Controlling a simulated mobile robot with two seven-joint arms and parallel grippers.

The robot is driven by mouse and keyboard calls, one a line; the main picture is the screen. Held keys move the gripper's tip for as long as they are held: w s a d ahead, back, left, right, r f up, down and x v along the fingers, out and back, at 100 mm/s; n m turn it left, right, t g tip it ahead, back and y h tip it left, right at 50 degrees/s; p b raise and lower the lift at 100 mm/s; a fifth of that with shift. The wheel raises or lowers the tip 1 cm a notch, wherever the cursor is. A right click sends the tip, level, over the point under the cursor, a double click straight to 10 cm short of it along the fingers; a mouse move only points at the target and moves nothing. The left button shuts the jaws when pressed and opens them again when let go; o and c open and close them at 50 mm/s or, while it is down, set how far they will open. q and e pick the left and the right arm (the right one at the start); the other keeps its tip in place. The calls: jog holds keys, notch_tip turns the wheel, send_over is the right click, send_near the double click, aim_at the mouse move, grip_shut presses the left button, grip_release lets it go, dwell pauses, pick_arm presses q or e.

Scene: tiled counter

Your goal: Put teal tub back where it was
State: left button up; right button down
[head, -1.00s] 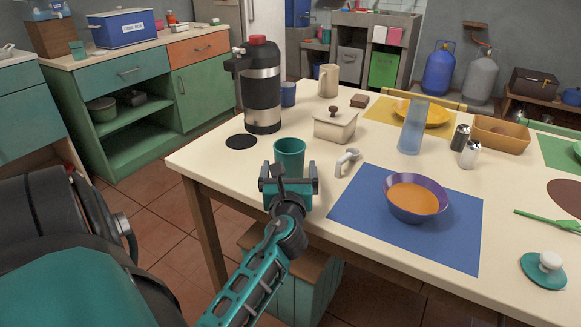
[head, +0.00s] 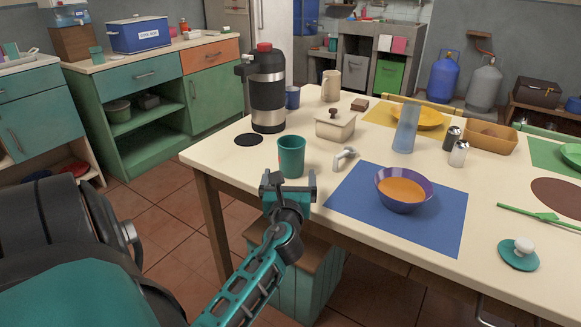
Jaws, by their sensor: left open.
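The teal tub (head: 291,157) is a small, cup-like vessel. It stands upright near the left front edge of the cream table in the head view. My left gripper (head: 288,181) is just in front of the tub, on its near side, with its two fingers spread apart and nothing between them. The fingertips point toward the tub and look clear of it, though the exact gap is hard to tell. My right gripper is not in view.
A white handle-like piece (head: 344,157) lies right of the tub. Behind are a lidded cream dish (head: 335,128), a black disc (head: 248,140) and a tall dispenser (head: 267,95). A purple bowl (head: 403,203) sits on a blue mat (head: 352,213). Bare tabletop lies left of the tub.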

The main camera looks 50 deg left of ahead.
pick_arm(q)
jog(key=shift+s+d, duration=0.25)
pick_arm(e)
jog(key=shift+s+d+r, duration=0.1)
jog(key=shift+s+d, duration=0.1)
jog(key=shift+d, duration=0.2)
